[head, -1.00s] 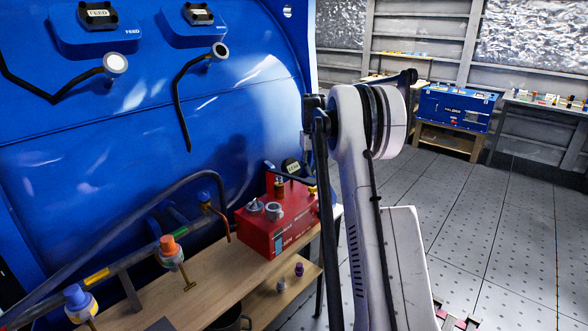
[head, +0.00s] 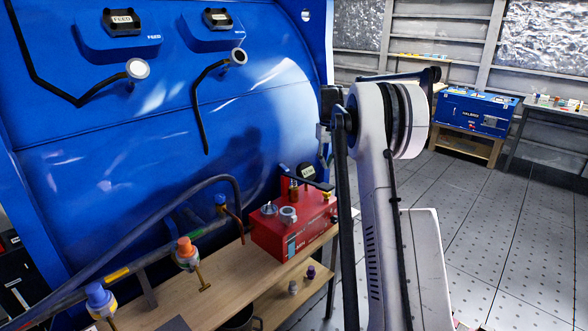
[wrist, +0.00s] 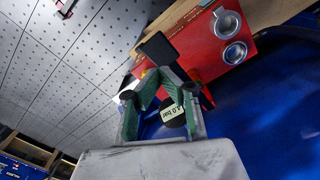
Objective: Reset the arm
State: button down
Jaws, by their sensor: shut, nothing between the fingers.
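My gripper (wrist: 158,52) shows in the wrist view with green-lined fingers drawn together at dark tips, shut and empty. Behind it are a red box (wrist: 215,48) with two round metal fittings and a dark gauge with a pale label reading about "4.0 bar" (wrist: 172,113). I cannot tell the gap between the fingers and these things. In the head view my arm (head: 375,200) stands upright right of the red box (head: 290,232), and my gripper is hidden there.
A big blue machine (head: 120,150) fills the left, with hoses and capped fittings. A wooden bench (head: 225,275) carries the red box. A blue case (head: 475,112) stands on a far bench at the back right. The tiled floor (head: 500,220) on the right is open.

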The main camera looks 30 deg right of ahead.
jog(key=shift+a, duration=0.1)
jog(key=s+a+r+n+t, duration=0.1)
jog(key=s+a+r, duration=0.3)
jog(key=a, duration=0.5)
jog(key=s+a+r+t+h, duration=0.1)
jog(key=s+a+r, duration=0.35)
jog(key=a, duration=0.35)
jog(key=s+a+r+n+t, duration=0.1)
jog(key=s+a+r, duration=0.25)
jog(key=a, duration=0.55)
jog(key=s+a+t+b, duration=0.1)
jog(key=s+a+t, duration=0.1)
jog(key=s+a, duration=0.9)
jog(key=s+a+f+t, duration=0.1)
jog(key=s+a+f, duration=0.2)
jog(key=s, duration=0.3)
jog(key=s+a+f+n+t+y, duration=0.1)
jog(key=s+a+f, duration=0.3)
jog(key=s+f, duration=0.2)
jog(key=shift+s+a+n+b, duration=0.3)
jog(key=shift+s+b, duration=0.05)
jog(key=shift+s, duration=0.35)
